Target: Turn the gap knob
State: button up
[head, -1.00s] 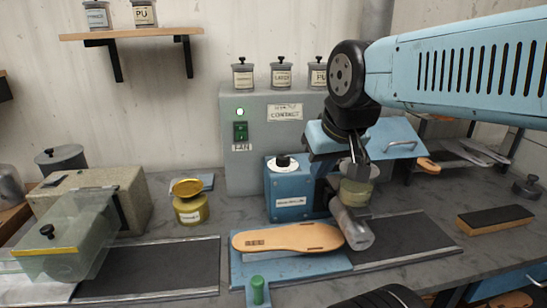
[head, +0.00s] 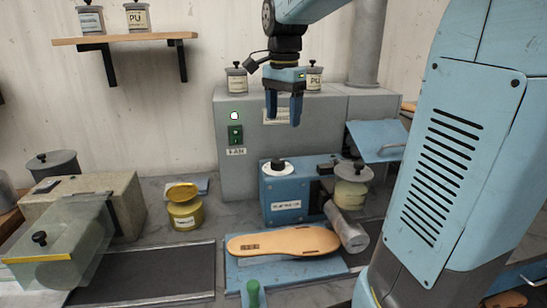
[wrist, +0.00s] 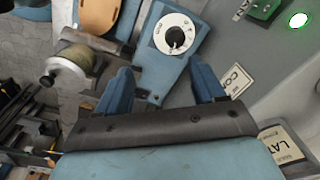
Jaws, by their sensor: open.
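The gap knob (head: 278,163) is a black knob on a round white dial, on top of the blue machine (head: 284,188). In the wrist view the gap knob (wrist: 174,37) shows from above with marks around its dial, beyond my fingertips and between them. My gripper (head: 284,122) is open and empty, fingers pointing down, well above the knob and apart from it. My open gripper (wrist: 160,76) also shows in the wrist view. The scale marks are too small to read surely.
A lidded glue pot (head: 352,188) and a grey roller (head: 346,228) are right of the knob. A tan sole (head: 283,242) lies in front. Behind stands a grey cabinet (head: 240,180) with jars on top. A yellow pot (head: 185,212) stands at left.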

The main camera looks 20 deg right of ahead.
aim_at(278, 160)
jog(key=w+m+g, duration=0.1)
jog(key=w+m, duration=0.2)
jog(key=w, duration=0.2)
jog(key=f, duration=1.4)
jog(key=shift+s+d+f, duration=0.2)
jog(key=shift+s+d, duration=0.05)
jog(key=shift+s, duration=0.1)
jog(key=c, duration=1.1)
